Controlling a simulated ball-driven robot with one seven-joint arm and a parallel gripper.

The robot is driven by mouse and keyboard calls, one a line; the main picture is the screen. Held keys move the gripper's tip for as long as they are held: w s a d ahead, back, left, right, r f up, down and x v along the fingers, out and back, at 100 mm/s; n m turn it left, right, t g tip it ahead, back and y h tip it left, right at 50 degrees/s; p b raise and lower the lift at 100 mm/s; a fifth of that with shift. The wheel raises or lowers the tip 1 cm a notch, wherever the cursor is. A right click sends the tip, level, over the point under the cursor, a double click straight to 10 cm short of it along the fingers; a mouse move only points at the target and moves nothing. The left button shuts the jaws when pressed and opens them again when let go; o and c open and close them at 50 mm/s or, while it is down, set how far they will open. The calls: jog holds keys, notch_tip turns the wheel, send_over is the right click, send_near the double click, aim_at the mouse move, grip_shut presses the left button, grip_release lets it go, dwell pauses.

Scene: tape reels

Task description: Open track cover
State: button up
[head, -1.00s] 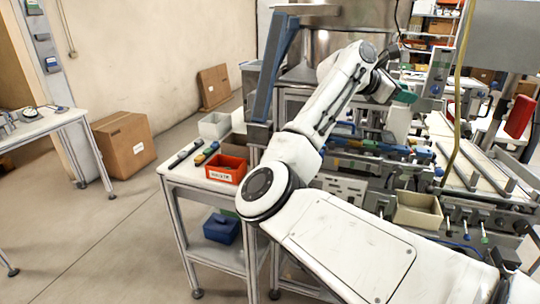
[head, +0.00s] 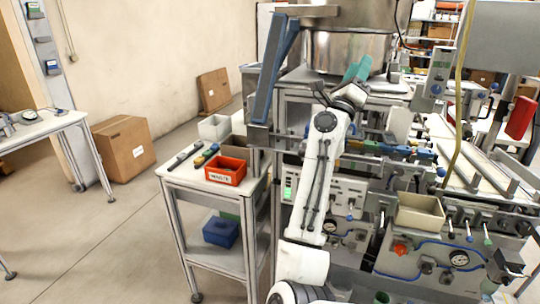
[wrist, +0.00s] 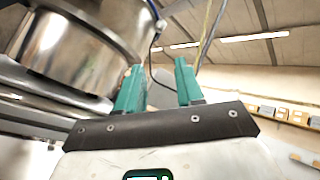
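My gripper (head: 357,69) has teal fingers and is raised in front of the steel bowl (head: 345,52) on the machine. In the wrist view my gripper (wrist: 157,82) has its two fingers apart with nothing between them, and the steel bowl (wrist: 75,50) fills the upper left. The track cover cannot be told for certain. A long blue slanted bar (head: 272,75) stands upright left of the bowl, well apart from my gripper. A track with blue and yellow parts (head: 395,151) runs right of my forearm; my arm hides some of the machine front.
A beige bin (head: 420,213) sits at the machine front. A yellow cable (head: 460,100) hangs at right. The floor at left is open.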

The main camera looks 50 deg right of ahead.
jog(key=w+a+f+n+t+y, duration=0.4)
jog(key=a+f+n+t+y, duration=0.1)
jog(key=n, duration=0.5)
jog(key=w+a+f+n+t+y+b, duration=0.1)
jog(key=w+a+f+n+t+y, duration=0.3)
jog(key=a+f+n+t+y, duration=0.2)
jog(key=w+a+f+n+t+y, duration=0.4)
jog(key=a+f+n+t+y, duration=0.2)
jog(key=n, duration=0.8)
notch_tip(320, 180, down, 3)
jog(key=a+y, duration=0.2)
jog(key=y, duration=0.1)
jog(key=shift+n+y, duration=0.3)
jog(key=shift+y, duration=0.1)
jog(key=shift+w+f, duration=0.1)
jog(key=shift+f, duration=0.05)
jog(key=shift+c, duration=0.5)
